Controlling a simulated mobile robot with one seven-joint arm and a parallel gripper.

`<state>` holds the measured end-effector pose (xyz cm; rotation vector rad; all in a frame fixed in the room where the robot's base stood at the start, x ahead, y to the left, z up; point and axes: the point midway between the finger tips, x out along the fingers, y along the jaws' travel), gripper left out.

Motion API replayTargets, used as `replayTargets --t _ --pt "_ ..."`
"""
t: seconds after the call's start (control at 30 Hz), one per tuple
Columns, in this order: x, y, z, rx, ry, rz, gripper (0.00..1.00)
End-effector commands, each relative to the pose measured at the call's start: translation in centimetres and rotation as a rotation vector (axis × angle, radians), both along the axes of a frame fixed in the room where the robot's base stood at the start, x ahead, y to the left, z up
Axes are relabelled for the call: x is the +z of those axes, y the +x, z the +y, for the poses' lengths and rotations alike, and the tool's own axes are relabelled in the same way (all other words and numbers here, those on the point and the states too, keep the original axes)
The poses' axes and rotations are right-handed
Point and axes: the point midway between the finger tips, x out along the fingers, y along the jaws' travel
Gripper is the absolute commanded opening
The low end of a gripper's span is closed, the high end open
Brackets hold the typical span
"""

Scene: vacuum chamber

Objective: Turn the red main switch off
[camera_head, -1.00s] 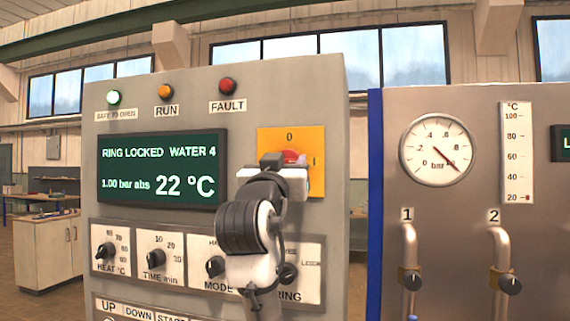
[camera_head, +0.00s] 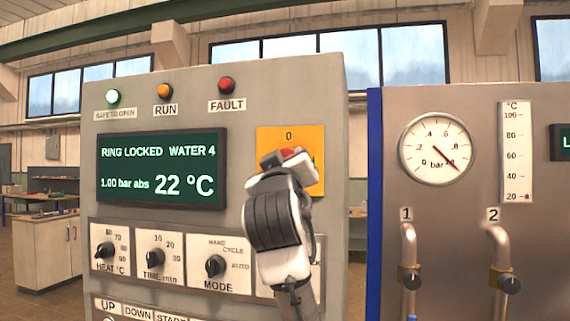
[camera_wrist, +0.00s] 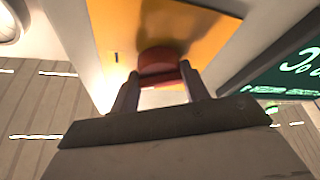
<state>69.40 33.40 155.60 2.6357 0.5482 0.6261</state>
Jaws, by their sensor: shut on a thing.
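The red main switch (camera_head: 289,152) sits on a yellow plate (camera_head: 305,135) marked 0 at its top, on the grey control panel. My gripper (camera_head: 287,157) is in front of the plate and hides most of the switch and the plate's lower left. In the wrist view the red knob (camera_wrist: 158,63) sits between the two fingers of my gripper (camera_wrist: 162,85), which are shut on it. The yellow plate (camera_wrist: 200,25) shows behind the knob. The gripper looks tilted in the head view. The switch's exact pointer position is hidden.
The display (camera_head: 162,168) reads RING LOCKED, WATER 4, 1.00 bar abs, 22 °C. The green lamp (camera_head: 113,97) marked SAFE TO OPEN is lit. Below are the HEAT, TIME and MODE knobs (camera_head: 215,265). My arm covers the RING knob. A pressure gauge (camera_head: 437,149) stands right.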

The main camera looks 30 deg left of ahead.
Motion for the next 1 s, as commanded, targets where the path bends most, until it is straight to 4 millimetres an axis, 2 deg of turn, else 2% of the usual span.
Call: replayTargets --t 1.0 --pt "0.41 0.06 -0.29 -0.002 -0.883 -0.292 0.23"
